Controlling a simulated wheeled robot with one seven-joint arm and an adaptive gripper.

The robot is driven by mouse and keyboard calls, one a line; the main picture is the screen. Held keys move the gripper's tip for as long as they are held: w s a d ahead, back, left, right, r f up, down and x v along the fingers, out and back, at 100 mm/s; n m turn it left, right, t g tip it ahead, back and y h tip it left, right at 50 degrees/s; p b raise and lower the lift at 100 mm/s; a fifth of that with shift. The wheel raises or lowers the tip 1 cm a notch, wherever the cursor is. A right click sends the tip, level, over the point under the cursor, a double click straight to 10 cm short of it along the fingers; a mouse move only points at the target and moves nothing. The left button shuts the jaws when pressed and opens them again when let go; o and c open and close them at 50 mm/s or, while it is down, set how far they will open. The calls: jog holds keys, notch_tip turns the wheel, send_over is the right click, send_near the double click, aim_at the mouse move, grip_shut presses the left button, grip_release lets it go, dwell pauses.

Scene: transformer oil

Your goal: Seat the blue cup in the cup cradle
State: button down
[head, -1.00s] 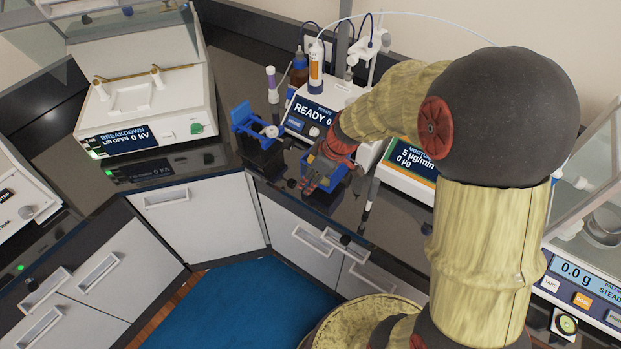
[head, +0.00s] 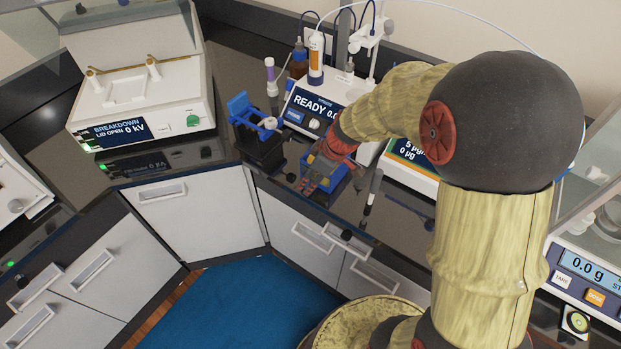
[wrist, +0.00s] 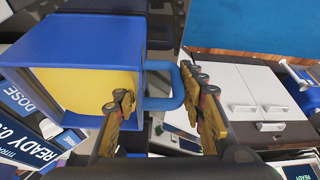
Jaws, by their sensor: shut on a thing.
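The blue cup (wrist: 75,35) is a box-like vessel with a yellow inside and a blue loop handle, seen large at left in the wrist view. It also shows in the head view (head: 343,187), partly hidden by my gripper. My gripper (wrist: 165,112) is shut on the cup at its handle side, one finger over the cup's wall and one beyond the handle. My gripper also shows in the head view (head: 309,184) at the counter's front. A blue bracket on a black block (head: 257,143), seemingly the cup cradle, stands left of the cup.
The titrator (head: 313,106) reading READY stands behind the cup. The breakdown tester (head: 140,95) with its lid open is at left. A moisture meter (head: 408,155) and balance (head: 580,275) are at right.

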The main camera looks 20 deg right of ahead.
jog(key=c, duration=1.4)
grip_release()
jog(key=shift+r, duration=0.1)
jog(key=o, duration=0.3)
jog(key=shift+o, duration=0.4)
jog(key=shift+s, duration=0.1)
jog(key=v, duration=1.1)
jog(key=shift+r, duration=0.4)
jog(key=shift+d, duration=0.15)
